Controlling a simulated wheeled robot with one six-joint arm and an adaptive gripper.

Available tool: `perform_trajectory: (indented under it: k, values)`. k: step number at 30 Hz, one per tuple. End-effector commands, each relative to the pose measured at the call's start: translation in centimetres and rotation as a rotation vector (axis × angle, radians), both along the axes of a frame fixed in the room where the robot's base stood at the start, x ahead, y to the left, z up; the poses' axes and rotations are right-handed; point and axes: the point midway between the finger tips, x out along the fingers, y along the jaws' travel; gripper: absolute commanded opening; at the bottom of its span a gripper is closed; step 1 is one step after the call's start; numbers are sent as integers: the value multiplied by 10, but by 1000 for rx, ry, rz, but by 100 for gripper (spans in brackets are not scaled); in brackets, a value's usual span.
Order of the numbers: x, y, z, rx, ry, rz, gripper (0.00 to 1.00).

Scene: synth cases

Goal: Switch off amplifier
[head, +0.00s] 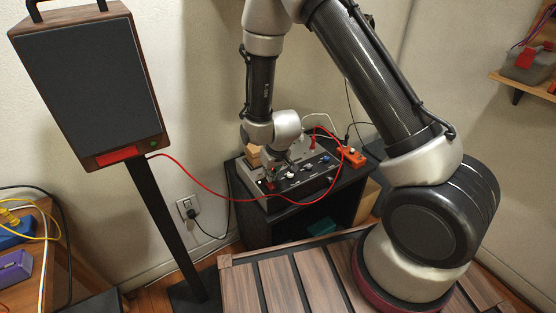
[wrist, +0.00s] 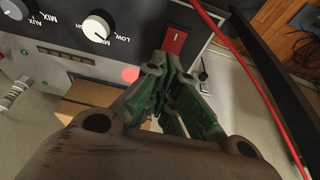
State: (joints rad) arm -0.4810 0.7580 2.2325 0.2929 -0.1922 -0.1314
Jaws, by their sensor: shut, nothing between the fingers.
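The amplifier (head: 315,186) is a grey-and-black box with knobs, standing on a black cabinet. Its red switch (wrist: 174,42) with a white mark shows in the wrist view, right at my fingertips. A round reddish light (wrist: 130,74) sits near it on the panel. White-topped knobs (wrist: 97,27) lie to the left. My gripper (wrist: 170,64) is shut and empty, its green-sided fingers pointing at the lower edge of the switch; I cannot tell whether they touch it. In the head view my gripper (head: 272,176) is over the amplifier's left front corner.
A red cable (head: 195,186) runs from the speaker (head: 88,82) on its stand to the amplifier area, and passes right of the switch in the wrist view. An orange box (head: 352,156) stands at the amplifier's right. A slatted wooden surface (head: 290,285) lies in front.

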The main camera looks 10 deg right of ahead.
Motion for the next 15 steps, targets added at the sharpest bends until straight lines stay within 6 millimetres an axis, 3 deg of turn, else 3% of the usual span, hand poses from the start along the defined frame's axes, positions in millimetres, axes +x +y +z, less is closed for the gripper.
perform_trajectory:
  k: [15]
  values:
    - [-2,7,-11,0,1,-1,0]
